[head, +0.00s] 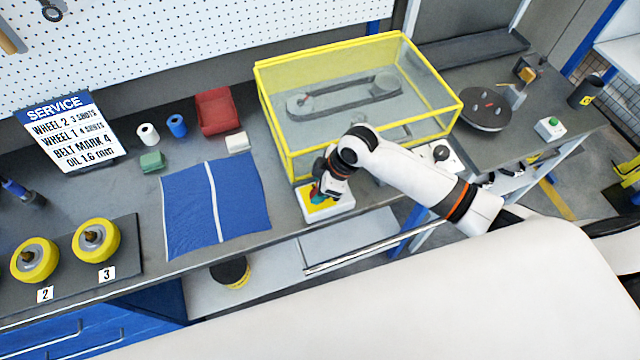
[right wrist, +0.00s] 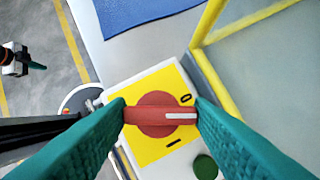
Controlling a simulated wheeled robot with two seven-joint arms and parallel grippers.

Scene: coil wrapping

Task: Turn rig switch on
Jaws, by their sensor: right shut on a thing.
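The rig switch (head: 327,203) is a white box with a yellow face at the front edge of the bench, by the yellow-framed cage. In the right wrist view its red knob (right wrist: 150,115) has a white pointer mark toward the right, closer to the "0" than to the "I". A dark green round part (right wrist: 205,167) sits on the box. My right gripper (head: 318,196) is over the switch, its teal fingers shut on the red knob from both sides. What appears to be my left gripper (right wrist: 30,65) shows small at the left of the right wrist view; its jaw state is unclear.
The cage (head: 360,95) with a belt and pulleys inside stands right behind the switch. A blue mat (head: 235,200) lies to the left. A drawer-like tray (head: 350,240) is below the bench edge. A control box with a black knob (head: 441,154) is to the right.

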